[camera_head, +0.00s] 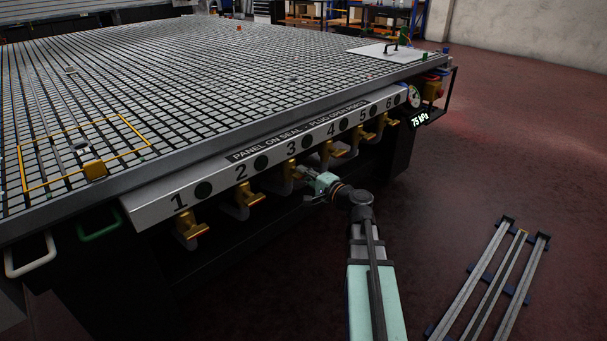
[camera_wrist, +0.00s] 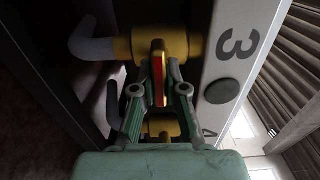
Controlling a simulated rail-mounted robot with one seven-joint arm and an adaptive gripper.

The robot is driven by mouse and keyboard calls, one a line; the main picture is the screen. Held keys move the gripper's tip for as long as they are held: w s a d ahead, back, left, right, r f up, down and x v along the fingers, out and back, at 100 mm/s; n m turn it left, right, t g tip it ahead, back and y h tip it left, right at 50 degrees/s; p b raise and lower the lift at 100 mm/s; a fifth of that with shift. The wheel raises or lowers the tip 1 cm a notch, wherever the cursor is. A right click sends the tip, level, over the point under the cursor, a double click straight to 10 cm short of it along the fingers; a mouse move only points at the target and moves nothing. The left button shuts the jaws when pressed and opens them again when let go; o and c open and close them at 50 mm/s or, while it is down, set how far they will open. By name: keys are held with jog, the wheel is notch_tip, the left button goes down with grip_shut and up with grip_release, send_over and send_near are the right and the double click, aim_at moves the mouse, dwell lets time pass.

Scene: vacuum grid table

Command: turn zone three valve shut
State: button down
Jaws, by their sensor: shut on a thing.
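The zone three valve (camera_head: 290,171) is a brass-yellow valve under the number 3 on the table's front rail, mostly hidden by my gripper in the head view. My gripper (camera_head: 307,175) is at this valve. In the wrist view the valve body (camera_wrist: 185,43) runs sideways between a grey hose at the left and the rail. Its yellow handle (camera_wrist: 158,60), with a red stripe, stands upright in the picture, crosswise to the body. The green fingers of my gripper (camera_wrist: 159,88) are shut on the handle, one on each side. The number 3 (camera_wrist: 238,42) shows beside it.
Other yellow valves hang along the rail, among them valve 2 (camera_head: 247,198) and valve 4 (camera_head: 332,151). Rails (camera_head: 490,285) lie on the floor at right.

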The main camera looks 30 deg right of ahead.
jog(key=c, duration=1.2)
grip_release()
jog(key=shift+s, duration=0.1)
jog(key=v, duration=1.1)
jog(key=shift+s, duration=0.35)
jog(key=shift+d, duration=0.1)
